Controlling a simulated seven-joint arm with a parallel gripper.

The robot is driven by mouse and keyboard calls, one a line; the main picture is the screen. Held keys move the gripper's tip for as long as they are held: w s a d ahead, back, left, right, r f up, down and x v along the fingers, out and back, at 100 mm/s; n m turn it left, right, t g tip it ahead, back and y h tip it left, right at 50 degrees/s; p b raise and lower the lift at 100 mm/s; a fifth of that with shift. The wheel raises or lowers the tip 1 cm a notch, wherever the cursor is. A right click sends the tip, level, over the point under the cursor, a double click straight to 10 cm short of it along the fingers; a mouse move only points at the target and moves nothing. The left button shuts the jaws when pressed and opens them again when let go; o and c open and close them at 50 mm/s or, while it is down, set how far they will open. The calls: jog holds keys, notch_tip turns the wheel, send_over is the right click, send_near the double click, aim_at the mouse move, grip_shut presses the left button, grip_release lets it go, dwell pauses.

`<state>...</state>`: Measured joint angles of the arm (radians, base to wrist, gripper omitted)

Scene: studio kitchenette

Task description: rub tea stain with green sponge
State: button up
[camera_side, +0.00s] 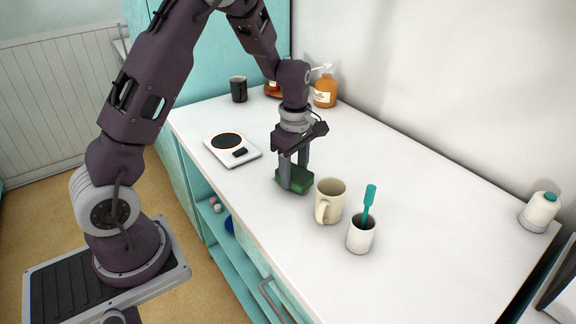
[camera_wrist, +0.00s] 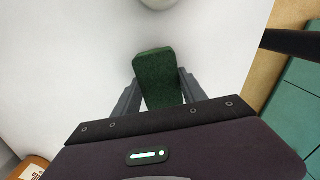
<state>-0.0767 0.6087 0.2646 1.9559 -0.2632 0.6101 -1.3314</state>
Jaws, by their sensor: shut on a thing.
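The green sponge (camera_side: 296,179) is at the middle of the white counter, behind and left of the beige mug. My gripper (camera_side: 293,175) points down and is shut on the sponge, one finger on each side. In the wrist view the sponge (camera_wrist: 158,78) sits between the two fingers of my gripper (camera_wrist: 156,90). The sponge is at or very near the counter surface; I cannot tell if it touches. No tea stain shows in either view; it may be hidden under the sponge or the gripper.
A beige mug (camera_side: 331,201) stands close beside the sponge, and a white cup (camera_side: 361,236) with a teal brush is beyond it. A kitchen scale (camera_side: 232,149), black cup (camera_side: 238,89) and amber bottle (camera_side: 325,91) are at the left and back. The counter's right side is mostly clear.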

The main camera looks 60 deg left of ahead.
aim_at(305, 181)
jog(key=shift+d, duration=1.95)
jog(key=shift+d+r, duration=0.2)
jog(key=shift+f, duration=0.1)
jog(key=shift+c, duration=0.6)
jog(key=shift+r, duration=0.4)
grip_shut()
jog(key=shift+r, duration=2.8)
